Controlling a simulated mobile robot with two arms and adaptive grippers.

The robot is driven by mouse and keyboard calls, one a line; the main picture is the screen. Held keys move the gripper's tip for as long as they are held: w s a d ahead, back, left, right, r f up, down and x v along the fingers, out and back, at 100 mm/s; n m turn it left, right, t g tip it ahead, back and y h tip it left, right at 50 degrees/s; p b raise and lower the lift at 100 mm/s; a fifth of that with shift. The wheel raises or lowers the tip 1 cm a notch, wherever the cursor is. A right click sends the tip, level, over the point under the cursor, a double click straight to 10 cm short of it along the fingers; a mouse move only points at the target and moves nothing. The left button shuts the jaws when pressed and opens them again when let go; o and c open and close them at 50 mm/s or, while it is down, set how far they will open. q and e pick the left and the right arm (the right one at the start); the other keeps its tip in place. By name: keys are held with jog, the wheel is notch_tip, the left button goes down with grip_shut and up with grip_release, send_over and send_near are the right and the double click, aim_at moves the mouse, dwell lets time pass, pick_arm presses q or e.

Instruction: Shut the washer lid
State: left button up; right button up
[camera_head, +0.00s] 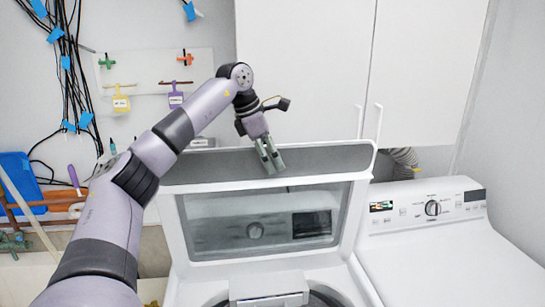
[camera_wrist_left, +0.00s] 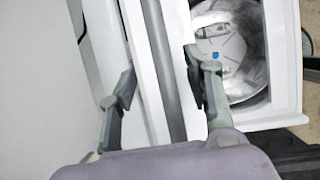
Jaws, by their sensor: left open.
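The washer lid (camera_head: 182,230) stands open and upright on the white washer, with a glass window in its white frame. Part of the open tub (camera_head: 320,298) shows below it. My left gripper (camera_head: 269,158) is open and empty at the lid's upper edge, fingers pointing down. In the left wrist view, the lid's edge (camera_wrist_left: 165,75) runs between the spread fingers of the left gripper (camera_wrist_left: 160,88), and the metal drum (camera_wrist_left: 235,75) shows to the right. I cannot tell whether a finger touches the lid. My right gripper is not in view.
A white dryer (camera_head: 440,260) with a dial panel stands close at the right. White cabinets (camera_head: 305,70) hang behind the lid. Cables (camera_head: 70,70) and a tool board (camera_head: 150,75) are on the left wall. A blue bin (camera_head: 20,180) is at the far left.

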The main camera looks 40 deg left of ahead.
pick_arm(q)
jog(key=shift+w+f, duration=0.2)
jog(key=shift+f, duration=0.3)
grip_shut()
dwell(0.3)
